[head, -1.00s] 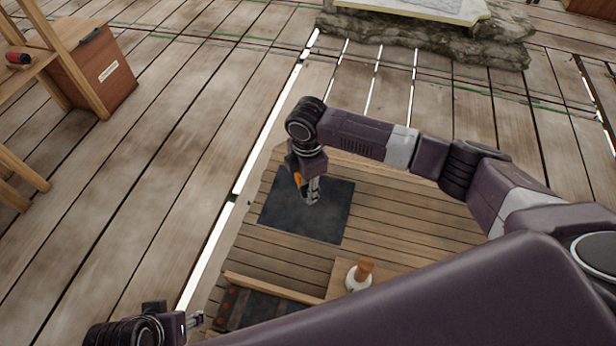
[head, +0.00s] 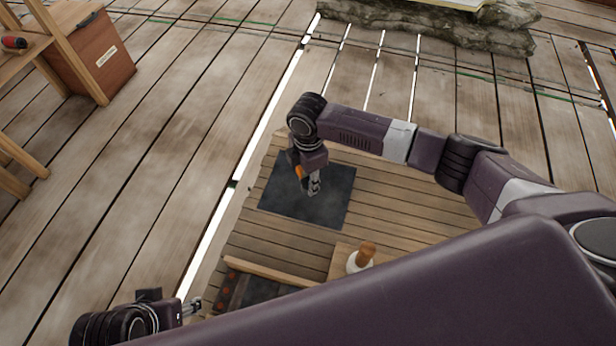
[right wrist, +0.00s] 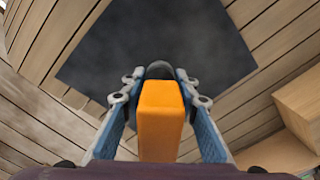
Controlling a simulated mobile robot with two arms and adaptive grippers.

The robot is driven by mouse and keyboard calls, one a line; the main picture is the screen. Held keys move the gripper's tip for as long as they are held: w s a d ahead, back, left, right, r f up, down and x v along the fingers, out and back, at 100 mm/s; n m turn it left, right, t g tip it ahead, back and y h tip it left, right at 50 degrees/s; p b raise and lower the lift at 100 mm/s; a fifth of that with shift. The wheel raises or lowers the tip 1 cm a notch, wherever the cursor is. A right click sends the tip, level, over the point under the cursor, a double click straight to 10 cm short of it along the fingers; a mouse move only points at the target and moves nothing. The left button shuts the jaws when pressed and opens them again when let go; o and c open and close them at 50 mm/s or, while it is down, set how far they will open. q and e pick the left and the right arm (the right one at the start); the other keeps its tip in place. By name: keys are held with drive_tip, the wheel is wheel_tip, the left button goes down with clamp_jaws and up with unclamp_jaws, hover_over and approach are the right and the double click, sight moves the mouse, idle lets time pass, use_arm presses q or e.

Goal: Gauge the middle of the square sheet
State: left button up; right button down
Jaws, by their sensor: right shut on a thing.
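The square sheet (head: 325,205) is dark grey and lies flat on a slatted wooden bench top. It also shows in the right wrist view (right wrist: 170,35). My right gripper (head: 313,190) is over the middle of the sheet, pointing down. In the right wrist view its fingers (right wrist: 160,85) are shut on an orange-bodied tool (right wrist: 160,120) with a dark rounded end. That end appears against the sheet; I cannot tell whether it touches. My left gripper (head: 192,307) is at the lower left, away from the sheet; its fingers are too small to judge.
A bottle with a wooden top and white body (head: 360,260) stands on a wooden block near the bench front. A tray with a dark inside (head: 262,290) lies beside it. A wooden box (head: 95,60) and shelf stand at the left. Stonework (head: 430,30) is at the back.

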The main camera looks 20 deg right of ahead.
drive_tip(key=shift+f, duration=0.45)
drive_tip(key=c, duration=1.4)
unclamp_jaws()
wheel_tip(320, 180, up, 12)
drive_tip(key=shift+r, duration=0.1)
drive_tip(key=shift+s, duration=0.1)
